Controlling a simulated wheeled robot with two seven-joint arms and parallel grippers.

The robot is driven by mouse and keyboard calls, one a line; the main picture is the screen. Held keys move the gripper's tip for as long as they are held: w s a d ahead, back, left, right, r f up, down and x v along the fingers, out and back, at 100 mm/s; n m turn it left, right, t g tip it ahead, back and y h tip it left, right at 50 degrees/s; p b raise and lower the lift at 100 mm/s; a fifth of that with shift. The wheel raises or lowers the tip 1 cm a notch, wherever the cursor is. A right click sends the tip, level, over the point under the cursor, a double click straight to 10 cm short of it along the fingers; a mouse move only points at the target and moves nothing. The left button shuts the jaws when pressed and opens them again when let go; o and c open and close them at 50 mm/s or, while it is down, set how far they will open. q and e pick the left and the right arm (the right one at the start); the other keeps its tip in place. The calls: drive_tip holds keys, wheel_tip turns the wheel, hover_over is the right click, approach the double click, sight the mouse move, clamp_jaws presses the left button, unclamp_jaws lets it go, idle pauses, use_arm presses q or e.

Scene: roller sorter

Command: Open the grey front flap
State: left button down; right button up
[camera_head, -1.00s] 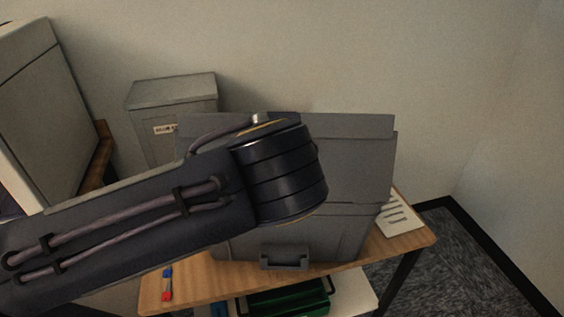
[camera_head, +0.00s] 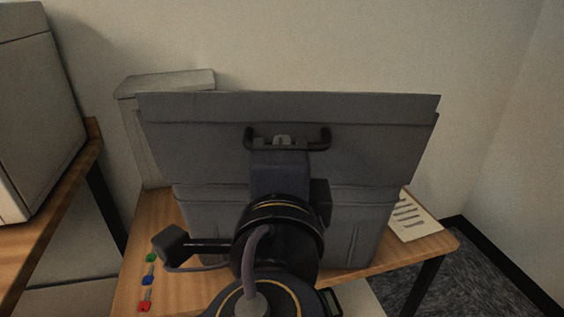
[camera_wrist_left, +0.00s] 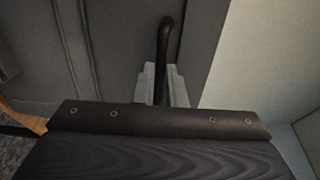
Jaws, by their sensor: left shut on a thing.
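The grey front flap (camera_head: 200,140) is the broad upper panel of a grey sorter box (camera_head: 345,225) on the wooden table. A black bar handle (camera_head: 322,142) is mounted near the flap's top middle. The flap's upper edge looks wider than the body below; I cannot tell how far it leans out. My left gripper (camera_head: 284,141) is shut on the handle. In the left wrist view the handle (camera_wrist_left: 165,40) rises from between the gripper's pale fingertips (camera_wrist_left: 162,86). My left wrist hides the lower middle of the box. My right gripper is out of view.
Green, blue and red tags (camera_head: 148,280) lie on the table's left front. A printed sheet (camera_head: 410,215) lies at the right of the box. A lidded grey bin (camera_head: 165,84) stands behind left. Another cabinet (camera_head: 35,110) stands far left. Open floor shows at right.

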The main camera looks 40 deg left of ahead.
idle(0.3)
use_arm(q)
drive_tip(key=c, duration=1.5)
unclamp_jaws()
drive_tip(key=shift+s, duration=0.1)
drive_tip(key=p+v, duration=0.1)
drive_tip(key=v, duration=0.6)
drive_tip(key=shift+s+d, duration=0.2)
drive_tip(key=shift+s, duration=0.05)
